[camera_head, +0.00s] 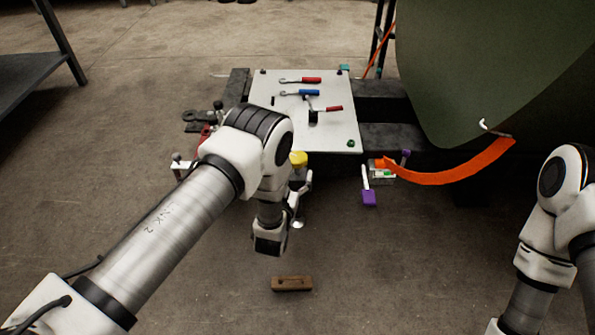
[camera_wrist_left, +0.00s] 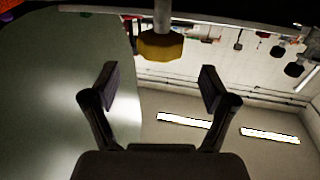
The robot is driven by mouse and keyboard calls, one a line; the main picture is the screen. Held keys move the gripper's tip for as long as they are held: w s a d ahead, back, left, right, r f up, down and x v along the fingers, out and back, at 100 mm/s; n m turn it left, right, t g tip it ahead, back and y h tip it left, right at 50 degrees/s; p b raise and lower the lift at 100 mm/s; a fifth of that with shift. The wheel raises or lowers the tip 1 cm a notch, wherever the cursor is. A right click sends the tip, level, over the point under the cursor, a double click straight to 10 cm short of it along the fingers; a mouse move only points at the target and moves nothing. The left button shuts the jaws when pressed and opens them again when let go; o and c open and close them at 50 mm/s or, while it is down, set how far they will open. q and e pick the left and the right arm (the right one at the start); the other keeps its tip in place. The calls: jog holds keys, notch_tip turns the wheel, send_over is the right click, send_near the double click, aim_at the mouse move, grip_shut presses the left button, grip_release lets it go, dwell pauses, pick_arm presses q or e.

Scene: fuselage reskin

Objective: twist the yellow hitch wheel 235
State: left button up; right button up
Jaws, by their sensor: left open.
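The yellow hitch wheel (camera_head: 298,159) shows in the head view just below the front edge of the white board, partly hidden by my left arm. In the left wrist view the yellow wheel (camera_wrist_left: 160,45) sits on the end of a grey shaft, beyond and above the gap between my fingers. My left gripper (camera_wrist_left: 158,88) is open and empty, with a finger on each side of that gap and apart from the wheel. In the head view the left gripper's fingers are mostly hidden by the wrist. My right arm shows at the right edge, but its gripper is out of view.
A white board (camera_head: 325,136) carries red and blue handled tools. An orange strap (camera_head: 450,175) hangs from the green fuselage panel (camera_head: 480,60) at right. A purple-handled lever (camera_head: 369,197) hangs near it. A wooden block (camera_head: 291,284) lies on the open floor in front.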

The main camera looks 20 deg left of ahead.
aim_at(295, 164)
pick_arm(q)
jog(key=w+b, duration=0.1)
jog(key=w, duration=0.1)
jog(key=w+b, duration=0.1)
jog(key=w, duration=0.3)
jog(key=shift+a+b, duration=0.25)
jog(key=shift+b, duration=0.15)
jog(key=shift+w, duration=0.3)
jog(key=shift+r, duration=0.1)
jog(key=c, duration=1.2)
